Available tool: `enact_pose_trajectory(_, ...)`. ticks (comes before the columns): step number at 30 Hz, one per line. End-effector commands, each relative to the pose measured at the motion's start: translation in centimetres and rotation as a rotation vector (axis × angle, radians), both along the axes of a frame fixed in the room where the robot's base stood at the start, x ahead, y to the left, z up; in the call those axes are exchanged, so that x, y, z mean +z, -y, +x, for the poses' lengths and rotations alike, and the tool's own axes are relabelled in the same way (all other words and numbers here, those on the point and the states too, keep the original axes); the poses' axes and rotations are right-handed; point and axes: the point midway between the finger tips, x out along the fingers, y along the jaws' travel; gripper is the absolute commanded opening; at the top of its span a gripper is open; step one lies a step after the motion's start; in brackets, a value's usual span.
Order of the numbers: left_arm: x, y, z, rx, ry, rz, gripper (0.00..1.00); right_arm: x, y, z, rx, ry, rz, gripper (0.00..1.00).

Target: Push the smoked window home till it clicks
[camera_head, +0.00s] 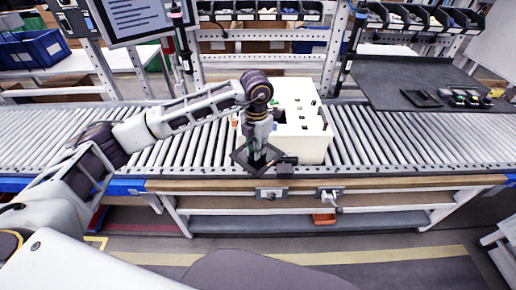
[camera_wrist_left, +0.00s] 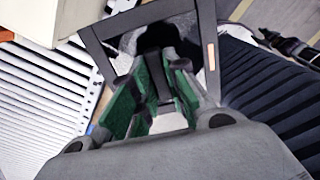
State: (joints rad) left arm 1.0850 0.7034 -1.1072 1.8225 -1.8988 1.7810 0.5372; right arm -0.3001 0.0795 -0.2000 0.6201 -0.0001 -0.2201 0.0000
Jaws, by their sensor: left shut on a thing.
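My left gripper (camera_head: 259,150) reaches down at the near edge of the roller conveyor. In the left wrist view its green-padded fingers (camera_wrist_left: 158,80) are closed around a narrow dark part of the smoked window (camera_wrist_left: 96,44). The window is a dark square frame around a see-through middle. In the head view the window (camera_head: 241,160) shows as a dark tilted plate under the fingers, partly hidden by them. It is in front of the near left corner of a cream-white housing (camera_head: 308,148). I cannot tell whether they touch. My right gripper is not in view.
The housing stands on the roller conveyor (camera_head: 375,140), with bare rollers on both sides. A dark mat (camera_head: 395,75) with small parts lies at the back right. A wooden-edged rail (camera_head: 400,188) with small clamps runs along the front. Uprights stand behind the conveyor.

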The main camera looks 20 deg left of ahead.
Motion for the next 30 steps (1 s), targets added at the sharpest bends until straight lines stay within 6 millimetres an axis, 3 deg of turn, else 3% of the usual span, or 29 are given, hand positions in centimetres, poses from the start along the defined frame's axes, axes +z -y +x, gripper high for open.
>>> enact_pose_trajectory(18,0.01,-0.57,-0.31,0.489,0.0,0.0,0.0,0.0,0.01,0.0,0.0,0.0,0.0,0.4)
enact_pose_trajectory(30,0.0,-0.6,-0.34,0.662,0.0,0.0,0.0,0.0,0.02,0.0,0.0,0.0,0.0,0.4)
